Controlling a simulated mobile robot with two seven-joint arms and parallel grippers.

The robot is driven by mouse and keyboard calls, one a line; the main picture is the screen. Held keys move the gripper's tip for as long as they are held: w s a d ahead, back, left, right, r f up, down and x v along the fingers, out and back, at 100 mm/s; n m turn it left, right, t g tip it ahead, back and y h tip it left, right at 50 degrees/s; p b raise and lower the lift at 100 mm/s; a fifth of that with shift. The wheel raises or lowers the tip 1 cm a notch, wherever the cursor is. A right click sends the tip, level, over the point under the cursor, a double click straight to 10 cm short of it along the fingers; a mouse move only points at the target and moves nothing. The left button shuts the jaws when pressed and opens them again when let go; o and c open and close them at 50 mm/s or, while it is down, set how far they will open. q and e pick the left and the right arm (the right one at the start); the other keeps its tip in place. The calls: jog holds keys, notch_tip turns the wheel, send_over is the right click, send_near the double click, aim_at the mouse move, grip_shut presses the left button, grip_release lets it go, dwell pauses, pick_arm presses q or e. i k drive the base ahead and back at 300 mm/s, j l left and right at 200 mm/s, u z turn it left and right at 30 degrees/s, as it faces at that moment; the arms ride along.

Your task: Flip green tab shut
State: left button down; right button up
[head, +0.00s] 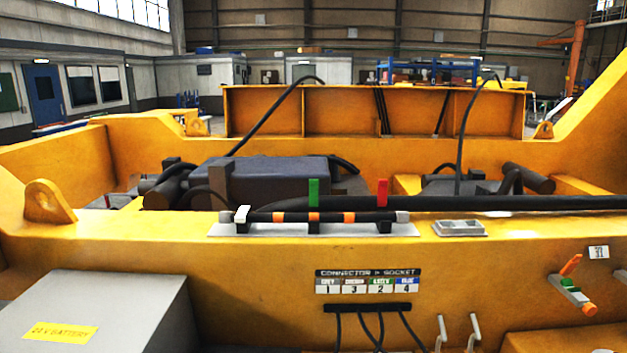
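The green tab (313,192) stands upright at the middle of a black bar or cable (330,217) with orange bands. The bar lies along a light grey plate (225,230) on top of the yellow frame's front beam. A red tab (382,191) also stands upright, to the right of the green one. A white tab (242,214) at the bar's left end sits low, and a grey piece (402,216) at the right end is low too. Neither of my grippers is in view, and nothing touches the green tab.
A black cable (520,203) runs right behind the bar. A small metal tray (459,228) sits right of the plate. A connector label board (368,282), hanging black leads and a lever with an orange handle (570,265) are on the front face. A grey battery box (110,300) stands front left.

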aim_at(314, 184)
jog(key=z, duration=1.7)
jog(key=j, duration=0.9)
jog(key=k, duration=0.05)
